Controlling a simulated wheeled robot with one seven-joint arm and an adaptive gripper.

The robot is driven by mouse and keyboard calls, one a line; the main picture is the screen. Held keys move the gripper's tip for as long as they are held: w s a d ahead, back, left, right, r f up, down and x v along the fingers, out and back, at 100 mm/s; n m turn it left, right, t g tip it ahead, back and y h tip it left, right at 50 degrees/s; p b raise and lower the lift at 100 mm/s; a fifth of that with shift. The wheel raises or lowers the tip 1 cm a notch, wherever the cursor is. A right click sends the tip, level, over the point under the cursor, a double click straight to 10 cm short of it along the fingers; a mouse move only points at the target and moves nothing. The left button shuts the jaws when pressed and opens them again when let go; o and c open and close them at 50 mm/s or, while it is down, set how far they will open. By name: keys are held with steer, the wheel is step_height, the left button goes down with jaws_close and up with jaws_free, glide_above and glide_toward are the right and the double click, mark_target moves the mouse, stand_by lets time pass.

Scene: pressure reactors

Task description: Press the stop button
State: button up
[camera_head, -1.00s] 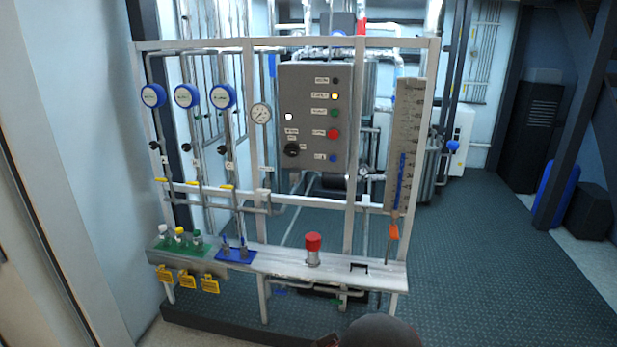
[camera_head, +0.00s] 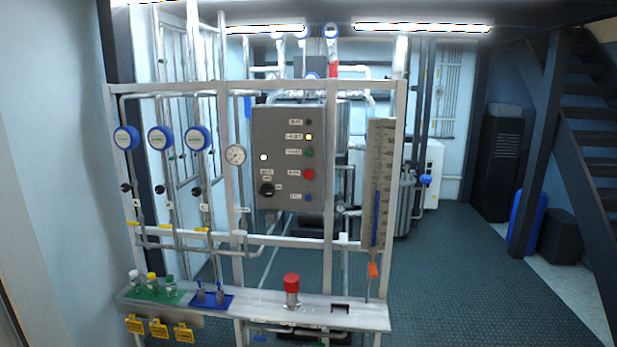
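A grey control panel (camera_head: 272,140) hangs on a white frame in the middle of the head view. A lit white lamp (camera_head: 263,157) and a black rotary knob (camera_head: 266,189) are on the left side. A red-topped valve or knob (camera_head: 291,283) stands on the shelf below. My gripper is not in view.
The frame's shelf (camera_head: 340,315) juts out in front of the panel. Blue round gauges (camera_head: 161,138) and pipes are on the left, a tall scale (camera_head: 379,185) on the right. Open floor (camera_head: 460,270) lies to the right, before the stairs (camera_head: 595,150).

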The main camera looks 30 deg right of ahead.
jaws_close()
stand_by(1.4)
